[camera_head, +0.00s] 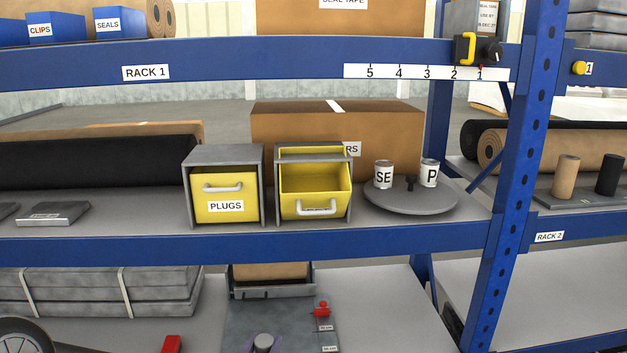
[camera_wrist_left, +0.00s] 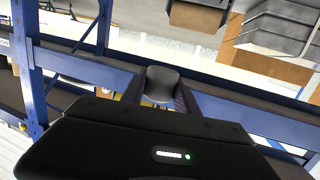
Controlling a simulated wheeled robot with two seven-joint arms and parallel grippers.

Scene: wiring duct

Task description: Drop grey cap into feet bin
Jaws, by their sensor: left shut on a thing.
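The grey cap (camera_head: 263,342) is at the bottom edge of the head view, between the purple-tipped fingers of my left gripper (camera_head: 263,347). The left wrist view also shows the cap (camera_wrist_left: 161,82), pinched between the two dark fingers (camera_wrist_left: 160,97). My left gripper is shut on it, in front of and below the rack shelf. No bin with a readable FEET label shows. A yellow drawer (camera_head: 315,180) in a grey housing on the shelf is pulled open, and the visible part of its inside looks empty. My right gripper is not in view.
A shut yellow drawer marked PLUGS (camera_head: 226,190) stands left of the open one. A grey turntable (camera_head: 410,198) with two cans stands to the right. The blue shelf beam (camera_head: 300,242) runs below them, and a blue post (camera_head: 515,180) stands at the right.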

